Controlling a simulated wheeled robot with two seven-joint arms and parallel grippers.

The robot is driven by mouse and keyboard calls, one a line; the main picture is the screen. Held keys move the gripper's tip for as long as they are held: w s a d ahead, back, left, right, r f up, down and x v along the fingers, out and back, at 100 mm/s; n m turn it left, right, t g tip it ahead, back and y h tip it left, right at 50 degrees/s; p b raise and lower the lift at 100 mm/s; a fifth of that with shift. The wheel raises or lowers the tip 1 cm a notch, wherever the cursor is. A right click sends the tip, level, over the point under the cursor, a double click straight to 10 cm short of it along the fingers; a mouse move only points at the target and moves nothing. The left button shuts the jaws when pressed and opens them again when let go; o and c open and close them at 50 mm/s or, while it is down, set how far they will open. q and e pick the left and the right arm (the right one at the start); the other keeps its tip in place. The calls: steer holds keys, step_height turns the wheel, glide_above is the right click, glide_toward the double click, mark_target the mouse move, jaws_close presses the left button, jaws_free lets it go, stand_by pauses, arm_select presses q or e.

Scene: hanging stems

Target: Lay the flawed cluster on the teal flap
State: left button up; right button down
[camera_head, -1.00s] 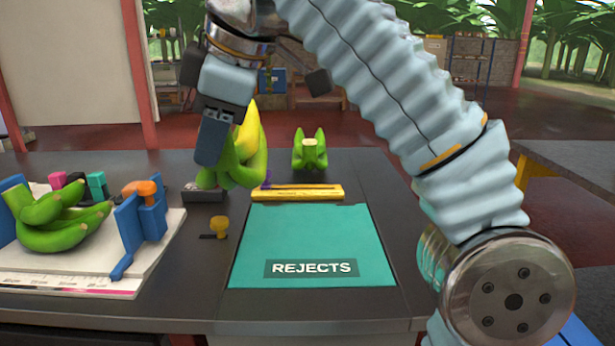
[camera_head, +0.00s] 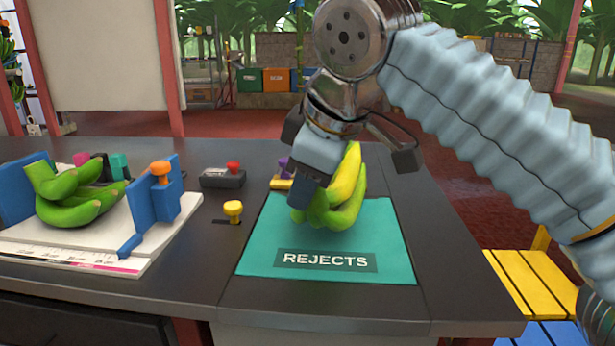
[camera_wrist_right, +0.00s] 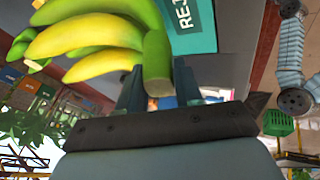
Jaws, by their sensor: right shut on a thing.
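I cannot tell whether the cluster touches the flap. My left gripper is not in view.
A green cluster (camera_head: 75,195) sits at left between blue blocks on a white measuring board (camera_head: 165,230). A yellow knob (camera_head: 233,210) and a dark box with a red button (camera_head: 223,177) stand left of the flap. A yellow slatted surface (camera_head: 535,285) is at right.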

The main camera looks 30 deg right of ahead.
steer(key=shift+f, duration=0.6)
steer(key=shift+f+b, duration=0.45)
steer(key=shift+b, duration=0.1)
steer(key=c, duration=0.7)
jaws_free()
steer(key=p+v, duration=0.4)
steer(key=v, duration=0.9)
steer(key=shift+s+r+p, duration=0.2)
steer(key=shift+r+p, duration=0.15)
